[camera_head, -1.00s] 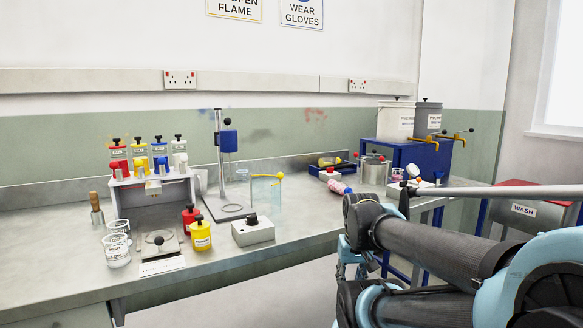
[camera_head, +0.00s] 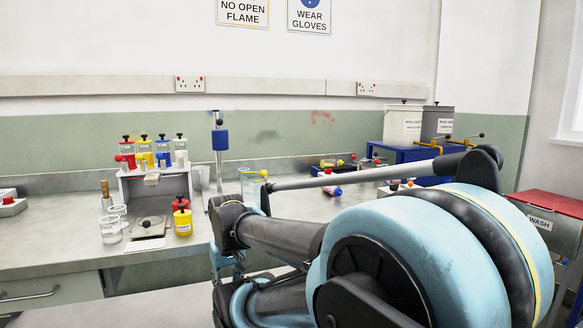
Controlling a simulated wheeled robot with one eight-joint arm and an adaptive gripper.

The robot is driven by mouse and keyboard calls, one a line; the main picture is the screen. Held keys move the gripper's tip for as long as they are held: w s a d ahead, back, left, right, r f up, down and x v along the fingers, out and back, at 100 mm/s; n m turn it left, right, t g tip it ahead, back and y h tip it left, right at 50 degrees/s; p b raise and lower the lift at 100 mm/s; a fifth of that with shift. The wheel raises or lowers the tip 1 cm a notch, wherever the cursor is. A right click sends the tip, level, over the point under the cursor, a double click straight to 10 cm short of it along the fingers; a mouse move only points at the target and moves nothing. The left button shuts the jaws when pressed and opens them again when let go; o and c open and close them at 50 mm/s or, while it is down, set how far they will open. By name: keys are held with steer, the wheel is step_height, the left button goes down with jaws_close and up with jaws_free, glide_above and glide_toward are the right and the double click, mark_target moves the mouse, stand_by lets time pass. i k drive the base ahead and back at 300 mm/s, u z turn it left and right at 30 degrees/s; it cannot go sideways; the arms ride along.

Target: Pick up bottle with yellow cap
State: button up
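A small bottle with pink and blue on it (camera_head: 332,190) lies on the bench beyond my arm, partly hidden by it; its cap is too small to make out. A yellow item (camera_head: 327,163) lies in a tray behind it. I cannot see my gripper's fingers, and nothing visible is held.
A white rack (camera_head: 156,186) with several colored dispensers stands at the left, with clear cups (camera_head: 111,229) before it. A stand with a blue clamp (camera_head: 220,140) is behind my arm. White and grey tubs (camera_head: 404,123) and a red-topped WASH unit (camera_head: 548,204) are at the right.

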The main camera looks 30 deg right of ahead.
mark_target(326, 163)
steer(key=u, duration=1.45)
steer(key=k, duration=2.1)
steer(key=z, duration=2.1)
steer(key=i, duration=0.9)
